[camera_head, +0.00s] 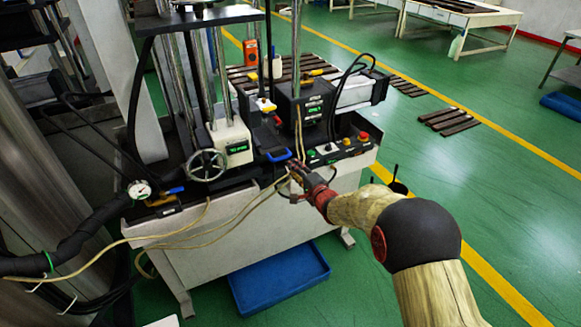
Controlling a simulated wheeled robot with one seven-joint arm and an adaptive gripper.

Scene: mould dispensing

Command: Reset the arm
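My arm (433,290), tan with a black elbow joint, reaches in from the bottom right. My gripper (295,172), dark with a red part at the wrist, is at the front edge of the machine bench (225,240), just left of the control panel (340,149). The fingers are small and dark against the machine, so their opening cannot be made out. I see no object clearly held. Whether the gripper touches the bench or the nearby cables is unclear.
The machine carries a handwheel (205,165), vertical posts and loose yellowish cables (215,235). A blue tray (280,278) lies on the floor below. Wooden slats (447,121) lie on the green floor behind. The floor at the right is mostly clear. A table (460,15) stands far back.

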